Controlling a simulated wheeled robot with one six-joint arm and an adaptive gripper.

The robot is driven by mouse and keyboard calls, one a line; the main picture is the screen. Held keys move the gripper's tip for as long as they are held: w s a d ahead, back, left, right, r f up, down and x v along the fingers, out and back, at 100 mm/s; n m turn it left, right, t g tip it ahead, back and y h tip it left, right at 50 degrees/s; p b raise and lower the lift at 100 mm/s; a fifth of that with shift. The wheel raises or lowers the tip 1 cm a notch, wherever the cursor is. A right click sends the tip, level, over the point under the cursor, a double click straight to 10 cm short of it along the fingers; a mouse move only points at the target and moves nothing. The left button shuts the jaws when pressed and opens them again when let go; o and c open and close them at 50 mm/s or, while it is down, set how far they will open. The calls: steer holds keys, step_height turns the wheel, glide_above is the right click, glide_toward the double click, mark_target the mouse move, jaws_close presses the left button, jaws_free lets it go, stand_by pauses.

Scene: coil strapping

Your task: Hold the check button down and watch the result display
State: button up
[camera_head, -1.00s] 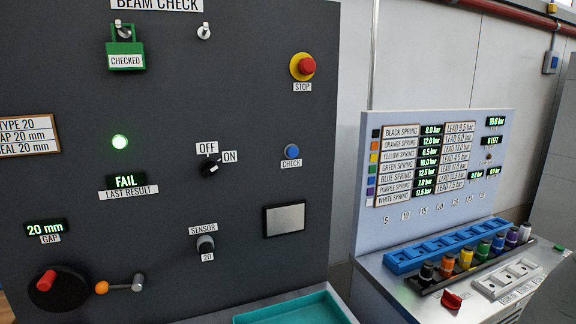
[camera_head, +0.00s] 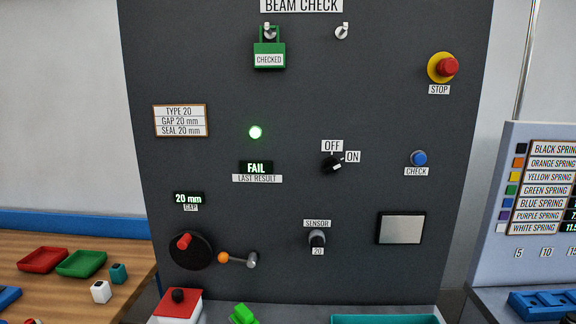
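The blue check button (camera_head: 419,158) sits on the right side of the dark beam check panel (camera_head: 330,95), above its CHECK label. The result display (camera_head: 256,167) reads FAIL, above the LAST RESULT label. A green lamp (camera_head: 255,132) above it is lit. The OFF/ON knob (camera_head: 333,164) is turned with its white mark toward ON. The gap display (camera_head: 188,198) reads 20 mm. The sensor knob (camera_head: 317,239) has a 20 label under it. My gripper is not in view, and nothing touches the button.
A red stop button (camera_head: 448,67) sits above the check button. A green CHECKED padlock (camera_head: 268,53) hangs at the top. A teal tray (camera_head: 385,319) lies below the panel. A wooden table (camera_head: 60,265) with small trays is left; the spring station (camera_head: 497,255) is right.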

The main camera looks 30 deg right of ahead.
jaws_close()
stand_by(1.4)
